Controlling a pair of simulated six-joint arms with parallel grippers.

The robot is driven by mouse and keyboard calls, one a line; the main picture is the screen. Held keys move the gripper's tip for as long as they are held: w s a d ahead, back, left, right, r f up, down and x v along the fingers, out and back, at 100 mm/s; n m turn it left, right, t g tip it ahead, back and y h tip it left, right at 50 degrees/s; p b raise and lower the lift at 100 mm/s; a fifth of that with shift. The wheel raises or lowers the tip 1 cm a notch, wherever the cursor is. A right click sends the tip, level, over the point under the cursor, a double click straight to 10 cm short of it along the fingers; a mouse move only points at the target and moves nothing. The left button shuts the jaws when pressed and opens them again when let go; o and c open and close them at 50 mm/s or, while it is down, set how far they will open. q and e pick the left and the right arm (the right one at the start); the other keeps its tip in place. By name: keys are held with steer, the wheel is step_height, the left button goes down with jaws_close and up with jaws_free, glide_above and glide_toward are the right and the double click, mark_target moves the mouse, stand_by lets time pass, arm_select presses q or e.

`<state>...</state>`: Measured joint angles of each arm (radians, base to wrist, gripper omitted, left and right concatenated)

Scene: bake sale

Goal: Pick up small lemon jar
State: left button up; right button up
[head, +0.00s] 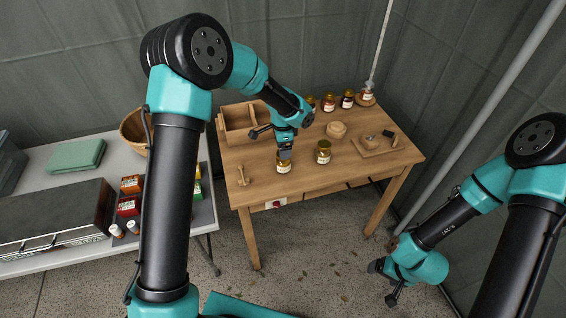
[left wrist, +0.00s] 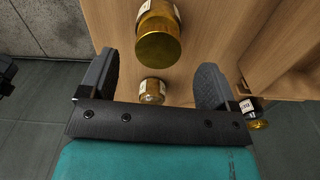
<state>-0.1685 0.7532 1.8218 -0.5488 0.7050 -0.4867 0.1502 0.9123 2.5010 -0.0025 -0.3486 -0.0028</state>
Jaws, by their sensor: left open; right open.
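Two small jars with golden contents stand on the wooden table (head: 349,172): one jar (head: 283,167) below my left gripper (head: 285,153), the other jar (head: 323,152) a little to its right. The labels are too small to read, so I cannot tell which is lemon. The left gripper is open and partly hides the first jar. In the left wrist view a large-looking golden jar (left wrist: 158,40) is ahead of the fingers, and a smaller-looking jar (left wrist: 152,91) shows between them, apart from both. My right gripper (head: 383,282) is open and empty, low over the floor at right.
Several jars (head: 328,102) line the table's back edge. A wooden box (head: 238,124) stands at the left, a wooden stand (head: 242,178) in front, and a board (head: 388,146) with items at right. A grey side table (head: 62,170) is at left.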

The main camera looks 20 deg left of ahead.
arm_select(q)
step_height(320, 180, down, 4)
steer(key=shift+s+f, duration=0.1)
stand_by(0.5)
steer(key=c, duration=1.2)
steer(key=shift+r, duration=0.25)
steer(key=shift+r, duration=0.25)
step_height(320, 180, up, 3)
steer(key=shift+d+f, duration=0.1)
steer(key=shift+f, duration=0.05)
steer(key=s+d, duration=0.2)
steer(key=s, duration=0.5)
steer(key=s+d+r, duration=0.1)
steer(key=s+d, duration=0.1)
steer(key=s, duration=0.6)
steer(key=shift+s+d+r, duration=0.2)
steer(key=shift+r, duration=0.05)
